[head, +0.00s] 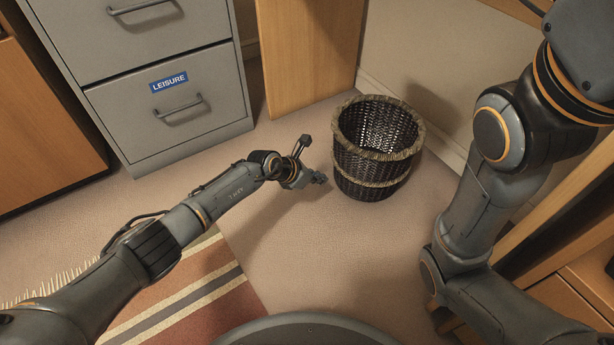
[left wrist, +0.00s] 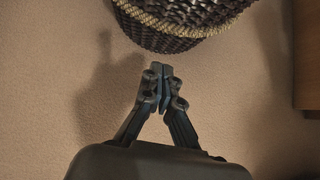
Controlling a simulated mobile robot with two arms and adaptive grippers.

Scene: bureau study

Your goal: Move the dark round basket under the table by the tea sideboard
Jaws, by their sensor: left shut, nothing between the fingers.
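The dark round basket (head: 368,172) is woven, with a paler braided rim and a paler band lower down. It stands upright on the carpet near the wall, open at the top. My left gripper (head: 319,177) is low over the carpet, just left of the basket. In the left wrist view, the basket (left wrist: 176,38) is at the top, and the fingertips of my left gripper (left wrist: 161,75) meet just short of it with nothing between them. A small gap shows between fingers and basket. My right arm crosses the right side; its gripper is out of view.
A grey filing cabinet (head: 165,100) labelled LEISURE stands at the upper left. A wooden panel (head: 308,50) is behind the basket. Wooden furniture (head: 585,275) is at the lower right. A striped rug (head: 195,295) lies at the lower left. Bare carpet (head: 320,260) lies in front of the basket.

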